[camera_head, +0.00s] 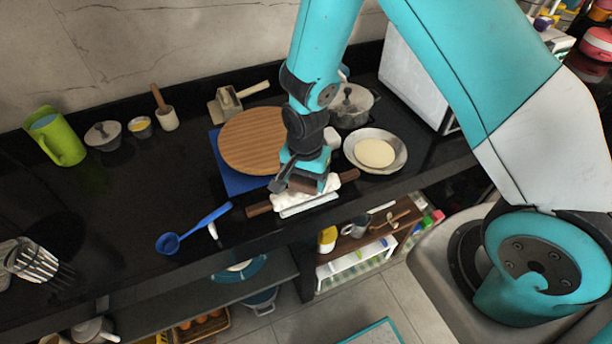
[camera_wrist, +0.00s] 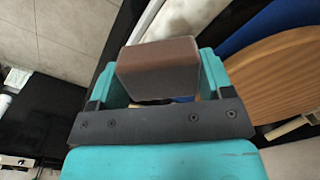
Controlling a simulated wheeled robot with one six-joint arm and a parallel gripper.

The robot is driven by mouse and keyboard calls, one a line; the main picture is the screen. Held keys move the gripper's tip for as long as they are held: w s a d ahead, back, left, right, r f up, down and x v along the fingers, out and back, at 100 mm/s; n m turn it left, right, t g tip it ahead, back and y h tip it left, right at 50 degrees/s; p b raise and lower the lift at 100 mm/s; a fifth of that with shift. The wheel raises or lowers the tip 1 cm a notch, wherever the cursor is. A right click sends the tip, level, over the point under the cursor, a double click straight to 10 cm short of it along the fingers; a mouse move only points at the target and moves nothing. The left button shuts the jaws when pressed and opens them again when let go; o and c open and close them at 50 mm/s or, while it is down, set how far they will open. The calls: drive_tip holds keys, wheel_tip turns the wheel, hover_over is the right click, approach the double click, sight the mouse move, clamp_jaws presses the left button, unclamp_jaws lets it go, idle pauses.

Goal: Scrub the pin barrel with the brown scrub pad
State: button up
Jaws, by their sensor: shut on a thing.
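The rolling pin has wooden handles and a pale barrel (camera_head: 291,201), and lies near the counter's front edge in the head view. The barrel seems to rest on a light cradle or tray, partly hidden by my gripper. My gripper (camera_head: 304,183) is right over the barrel, shut on the brown scrub pad (camera_wrist: 158,70). The pad is a brown block between the two teal fingers in the wrist view. In the head view the pad (camera_head: 303,184) is low against or just above the barrel; I cannot tell whether they touch.
A round wooden board (camera_head: 250,140) on a blue mat (camera_head: 240,182) lies behind the pin. A plate with dough (camera_head: 375,153) and a glass pot (camera_head: 350,104) stand to the right. A blue ladle (camera_head: 195,229) lies to the left. The counter's front edge is close.

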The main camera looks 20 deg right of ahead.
sight(287, 193)
drive_tip(key=shift+f, duration=0.1)
drive_tip(key=shift+d, duration=2.45)
drive_tip(key=shift+a, duration=4.85)
drive_tip(key=shift+d, duration=0.15)
drive_tip(key=shift+d, duration=4.65)
